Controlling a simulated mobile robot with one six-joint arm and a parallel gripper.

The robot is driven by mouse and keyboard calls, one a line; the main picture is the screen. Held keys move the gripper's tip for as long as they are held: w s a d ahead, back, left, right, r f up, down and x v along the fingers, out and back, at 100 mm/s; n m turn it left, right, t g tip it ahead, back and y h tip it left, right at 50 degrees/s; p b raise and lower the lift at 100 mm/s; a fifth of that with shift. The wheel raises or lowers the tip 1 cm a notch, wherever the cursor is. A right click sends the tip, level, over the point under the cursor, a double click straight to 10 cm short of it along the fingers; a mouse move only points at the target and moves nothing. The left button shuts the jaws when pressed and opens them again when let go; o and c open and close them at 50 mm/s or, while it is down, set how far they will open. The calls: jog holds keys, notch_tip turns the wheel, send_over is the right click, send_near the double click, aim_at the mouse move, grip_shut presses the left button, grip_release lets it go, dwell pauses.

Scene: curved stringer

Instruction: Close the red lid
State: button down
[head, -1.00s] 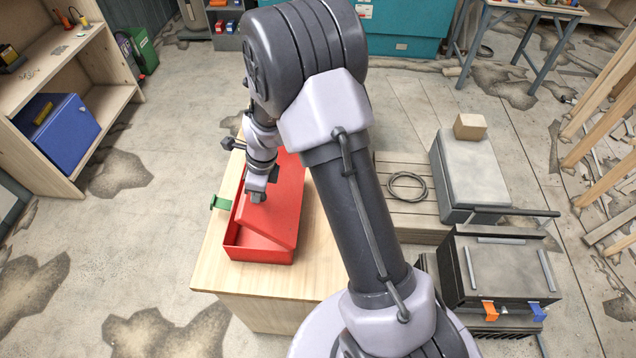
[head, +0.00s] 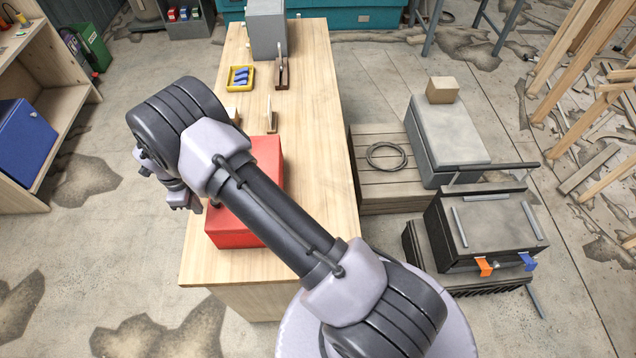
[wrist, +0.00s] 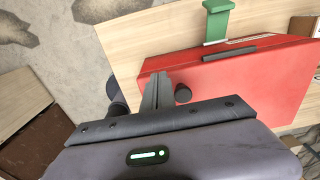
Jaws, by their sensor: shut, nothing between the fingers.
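The red box with its red lid (head: 266,160) sits on the wooden table, partly hidden behind my arm. The lid looks down flat on the box, with no open gap showing, though my arm covers much of it. In the wrist view the red lid (wrist: 255,85) fills the right side, with a dark strip (wrist: 229,53) near its edge. My gripper (head: 186,207) is beyond the left side of the box, at the table's left edge. In the wrist view my gripper (wrist: 158,88) is shut and empty, beside the red box; contact cannot be told.
A green bracket (wrist: 217,22) stands by the box in the wrist view. Further back on the table (head: 325,170) are a yellow tray (head: 232,84) with blue pieces, small wooden stands and a grey block (head: 266,30). The table's right side is clear.

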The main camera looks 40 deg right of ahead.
jog(key=shift+w+a+f+b, duration=0.15)
jog(key=shift+a+f+b, duration=0.1)
jog(key=shift+f+b, duration=0.7)
jog(key=shift+w+a+f+b, duration=0.15)
jog(key=shift+a+f+b, duration=0.05)
jog(key=shift+f+b, duration=0.75)
jog(key=shift+r, duration=0.1)
